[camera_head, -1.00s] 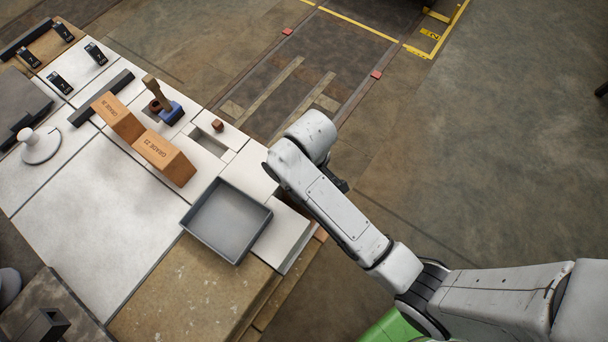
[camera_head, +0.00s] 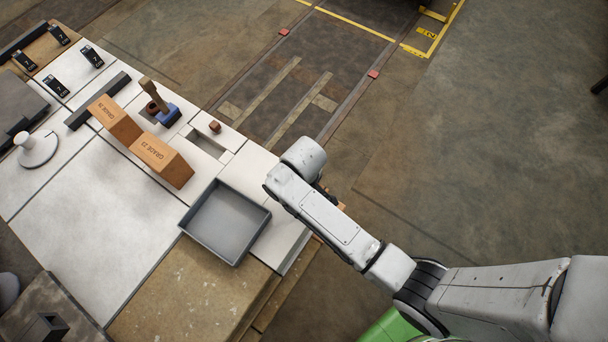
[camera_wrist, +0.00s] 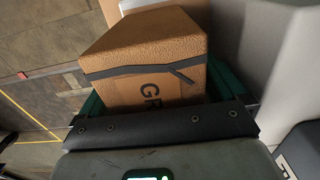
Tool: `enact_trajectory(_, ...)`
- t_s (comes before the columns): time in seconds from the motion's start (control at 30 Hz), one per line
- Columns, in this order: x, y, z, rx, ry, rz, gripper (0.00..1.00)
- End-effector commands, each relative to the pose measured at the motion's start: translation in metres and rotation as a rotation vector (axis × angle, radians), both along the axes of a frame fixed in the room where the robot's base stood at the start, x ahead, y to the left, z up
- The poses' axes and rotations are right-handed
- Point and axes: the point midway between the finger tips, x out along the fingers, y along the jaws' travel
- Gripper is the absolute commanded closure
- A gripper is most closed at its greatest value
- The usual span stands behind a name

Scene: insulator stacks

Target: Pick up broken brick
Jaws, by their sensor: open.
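The broken brick (camera_wrist: 155,60) is orange-brown, with a dark jagged crack line and the letters "GR" on its face. It fills the middle of the wrist view, right in front of my gripper (camera_wrist: 158,92). My gripper is open, with green parts showing at both sides of the brick; whether they touch it I cannot tell. In the head view my arm hides most of the gripper. A small orange patch (camera_head: 341,206) shows beside the arm's end, perhaps part of this brick.
Two whole "GRADE" bricks (camera_head: 162,158) stand on the white table (camera_head: 85,215). A grey tray (camera_head: 225,222) lies at the table's right side near my arm. A blue-based brush-like tool (camera_head: 167,113) and a small brown block (camera_head: 214,127) are further back. Open floor lies right.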

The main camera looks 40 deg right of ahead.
Motion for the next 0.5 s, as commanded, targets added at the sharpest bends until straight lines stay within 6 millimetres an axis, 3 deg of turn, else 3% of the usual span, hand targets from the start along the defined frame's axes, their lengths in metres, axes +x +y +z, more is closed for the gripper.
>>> enact_trajectory(0.07,0.0001,-0.0001,0.0002,0.000,0.000,0.000,0.07)
enact_trajectory(0.5,-0.0001,-0.0001,0.0004,0.000,0.000,0.000,0.49)
